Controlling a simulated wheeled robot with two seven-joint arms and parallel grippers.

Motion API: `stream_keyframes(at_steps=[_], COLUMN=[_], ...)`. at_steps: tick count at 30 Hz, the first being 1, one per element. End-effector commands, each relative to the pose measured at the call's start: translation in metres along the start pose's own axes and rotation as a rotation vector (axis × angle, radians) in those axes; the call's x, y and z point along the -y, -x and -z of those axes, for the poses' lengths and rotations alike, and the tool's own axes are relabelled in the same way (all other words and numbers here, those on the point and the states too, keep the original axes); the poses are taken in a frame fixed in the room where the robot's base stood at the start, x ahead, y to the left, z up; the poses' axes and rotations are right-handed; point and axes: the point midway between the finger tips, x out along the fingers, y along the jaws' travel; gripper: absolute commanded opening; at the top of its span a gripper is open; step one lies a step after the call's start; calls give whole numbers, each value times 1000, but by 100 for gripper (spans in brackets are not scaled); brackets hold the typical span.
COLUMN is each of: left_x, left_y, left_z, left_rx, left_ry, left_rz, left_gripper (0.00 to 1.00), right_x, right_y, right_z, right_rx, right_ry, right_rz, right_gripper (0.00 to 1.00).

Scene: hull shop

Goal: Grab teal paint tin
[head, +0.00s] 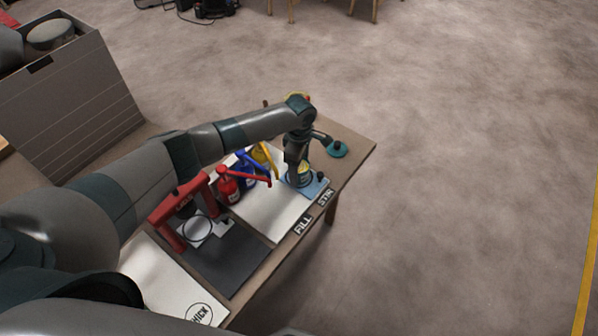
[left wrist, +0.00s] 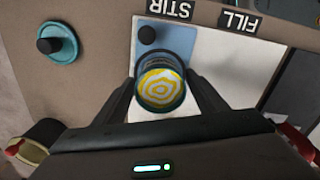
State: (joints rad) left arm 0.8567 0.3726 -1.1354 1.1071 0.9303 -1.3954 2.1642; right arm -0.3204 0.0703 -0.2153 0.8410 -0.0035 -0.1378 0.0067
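The teal paint tin (left wrist: 162,88) stands upright at the STIR end of the table, open at the top, with yellow and white swirled paint inside. In the head view the tin (head: 304,171) is partly hidden by my left gripper (head: 297,172). In the left wrist view the fingers of my left gripper (left wrist: 162,84) lie on either side of the tin, very close to its wall. I cannot tell whether they press on it. My right gripper is not in view.
A teal disc with a dark knob (head: 337,149) lies at the table's far right corner. Red (head: 228,186) and blue (head: 247,165) pump bottles stand left of the tin. A red frame (head: 182,205) stands nearer. The white FILL board (head: 262,207) has bare space.

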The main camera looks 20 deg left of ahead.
Motion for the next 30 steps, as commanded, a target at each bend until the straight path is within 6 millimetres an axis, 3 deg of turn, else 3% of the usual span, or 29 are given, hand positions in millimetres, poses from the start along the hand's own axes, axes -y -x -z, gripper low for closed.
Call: stream_keyframes(at_steps=[1,5,17,26,30], left_x=[0,0,0,0,3], left_y=[0,0,6,43,56], left_z=[0,0,0,0,-29], left_rx=[0,0,1,2,3], left_ry=[0,0,0,-2,-5], left_rz=[0,0,-1,-4,-2], left_gripper=[52,22,22,22,22], right_x=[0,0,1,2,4], right_y=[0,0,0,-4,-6], right_z=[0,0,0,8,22], right_rx=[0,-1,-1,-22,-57], right_ry=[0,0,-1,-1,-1], right_rz=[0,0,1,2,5], right_gripper=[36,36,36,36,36])
